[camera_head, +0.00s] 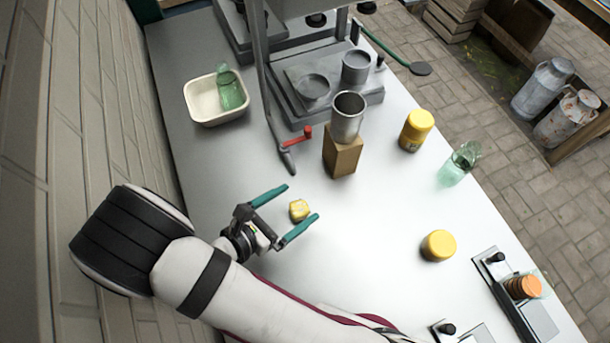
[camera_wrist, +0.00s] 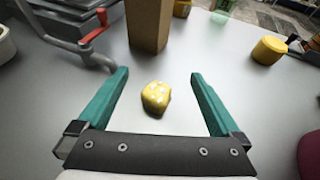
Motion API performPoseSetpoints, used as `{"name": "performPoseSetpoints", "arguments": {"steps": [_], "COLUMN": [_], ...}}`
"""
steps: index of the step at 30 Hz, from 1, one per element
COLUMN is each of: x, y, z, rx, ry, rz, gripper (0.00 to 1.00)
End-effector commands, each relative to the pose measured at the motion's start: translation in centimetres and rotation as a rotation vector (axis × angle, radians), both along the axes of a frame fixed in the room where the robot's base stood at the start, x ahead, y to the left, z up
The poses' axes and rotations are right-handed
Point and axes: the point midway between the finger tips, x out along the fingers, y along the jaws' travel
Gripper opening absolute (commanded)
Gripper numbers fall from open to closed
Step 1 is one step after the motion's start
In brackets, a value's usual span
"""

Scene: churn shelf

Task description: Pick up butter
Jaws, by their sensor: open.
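The butter (camera_head: 299,210) is a small yellow lump with pale patches on the metal worktop. In the wrist view the butter (camera_wrist: 155,97) lies between my two teal fingers, a little left of the middle, touching neither. My gripper (camera_head: 303,203) is open and empty, its fingers on either side of the butter. It also shows in the wrist view (camera_wrist: 160,74). How high the fingers are above the worktop is hard to tell.
A wooden block (camera_head: 342,156) with a metal cup (camera_head: 348,116) stands beyond the butter. A red-handled lever (camera_head: 304,134) is left of it. A white tub (camera_head: 201,105) is at the back left.

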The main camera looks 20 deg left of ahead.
Motion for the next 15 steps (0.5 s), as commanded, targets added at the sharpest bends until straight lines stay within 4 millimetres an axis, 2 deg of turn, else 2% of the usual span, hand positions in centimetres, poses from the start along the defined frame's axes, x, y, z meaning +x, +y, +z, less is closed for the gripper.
{"name": "performPoseSetpoints", "arguments": {"steps": [6, 12, 15], "x": [0.0, 3.5, 4.2], "y": [-0.1, -1.8, -2.1], "z": [-3.5, -4.8, -5.1], "rx": [-0.001, 0.003, 0.003], "ry": [0.000, 0.000, 0.001], "rz": [-0.004, -0.009, -0.007], "gripper": [1.00, 1.00, 1.00]}}
